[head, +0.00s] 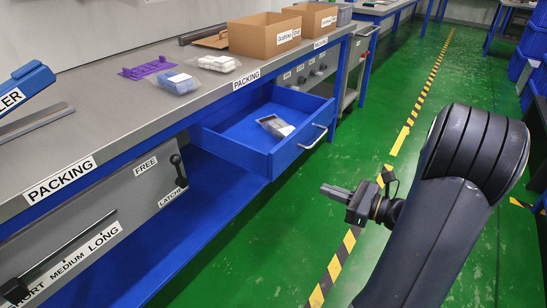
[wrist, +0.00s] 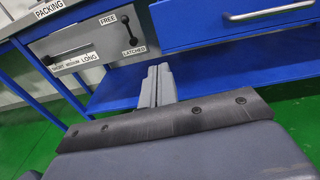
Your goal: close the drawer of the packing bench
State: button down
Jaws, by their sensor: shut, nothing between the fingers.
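The blue drawer (head: 270,132) of the packing bench (head: 190,110) is pulled out and holds a small packaged item (head: 276,126). Its silver handle (head: 315,137) is on the drawer front. In the wrist view the drawer front (wrist: 225,32) fills the upper right, with part of the handle (wrist: 270,12) at the top edge. My gripper (head: 334,191) is in front of the drawer, over the aisle, below and a little right of the handle in the head view. Its fingers (wrist: 157,82) are together and empty, apart from the drawer and handle.
A grey panel (head: 95,220) with a lever and labels is on the bench left of the drawer. A blue lower shelf (head: 190,215) runs beneath. Cardboard boxes (head: 264,35) and bagged parts (head: 175,82) stand on the bench top. The green floor (head: 370,125) before the drawer is clear.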

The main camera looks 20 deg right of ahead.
jog(key=d, duration=0.2)
jog(key=m+t+b, duration=0.1)
jog(key=b, duration=0.3)
send_near(279, 162)
jog(key=x, duration=0.6)
jog(key=shift+w+a, duration=0.2)
jog(key=shift+w, duration=0.1)
jog(key=shift+w, duration=0.1)
